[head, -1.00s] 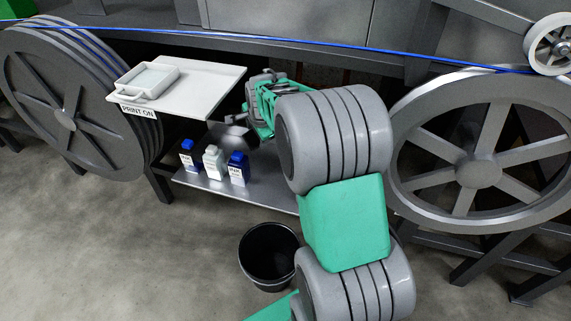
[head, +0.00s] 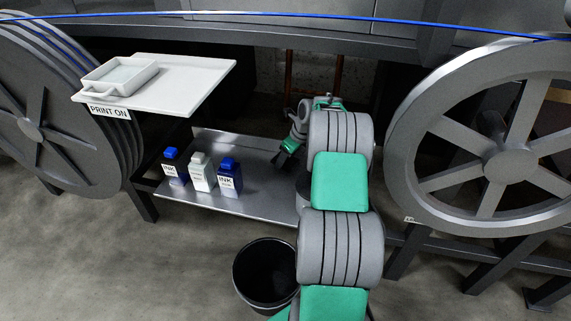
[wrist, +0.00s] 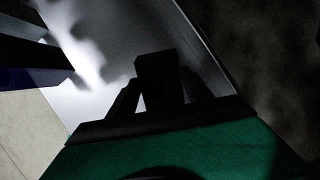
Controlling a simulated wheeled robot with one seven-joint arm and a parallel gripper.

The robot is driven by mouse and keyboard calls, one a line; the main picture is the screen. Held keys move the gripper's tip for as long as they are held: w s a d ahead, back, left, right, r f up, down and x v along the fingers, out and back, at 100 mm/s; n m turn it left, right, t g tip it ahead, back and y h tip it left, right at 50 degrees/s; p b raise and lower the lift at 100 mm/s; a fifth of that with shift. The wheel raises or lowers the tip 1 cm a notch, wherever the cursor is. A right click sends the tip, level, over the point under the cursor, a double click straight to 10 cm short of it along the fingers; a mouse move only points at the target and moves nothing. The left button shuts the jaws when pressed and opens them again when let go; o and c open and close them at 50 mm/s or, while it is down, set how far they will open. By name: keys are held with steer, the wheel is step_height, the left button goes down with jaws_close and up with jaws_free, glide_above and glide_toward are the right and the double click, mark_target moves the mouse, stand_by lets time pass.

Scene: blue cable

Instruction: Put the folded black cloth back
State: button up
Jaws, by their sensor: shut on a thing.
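My gripper (head: 286,153) is over the right part of the low metal shelf (head: 262,198), pointing down and to the left. It is partly hidden behind my own arm in the head view. In the wrist view my gripper (wrist: 160,90) is shut on a dark block-like thing, which I take to be the folded black cloth (wrist: 157,68). Its folds are too dark to make out. The shelf surface lies beyond it. I cannot tell whether the cloth touches the shelf.
Several ink bottles, two blue and one white (head: 201,172), stand on the shelf left of my gripper. A white table (head: 190,85) with a white tray (head: 120,77) is above. A black bin (head: 265,272) stands in front. A large spoked wheel (head: 505,160) is at right.

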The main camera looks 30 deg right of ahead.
step_height(320, 180, down, 2)
steer(key=shift+f, duration=0.1)
steer(key=shift+c, duration=0.6)
steer(key=o, duration=1.3)
steer(key=shift+a, duration=0.1)
steer(key=p+v, duration=0.2)
steer(key=v, duration=1)
steer(key=s+a+r+n+g, duration=0.1)
steer(key=a+r+n, duration=0.2)
steer(key=a+n, duration=0.3)
steer(key=s+a+r+n, duration=0.25)
steer(key=a+n, duration=0.25)
steer(key=a, duration=0.4)
steer(key=s+a+n+g+h, duration=0.1)
steer(key=s+a+n, duration=1.5)
steer(key=n, duration=0.5)
steer(key=s, duration=0.2)
steer(key=shift+s+f, duration=0.3)
steer(key=shift+s, duration=0.1)
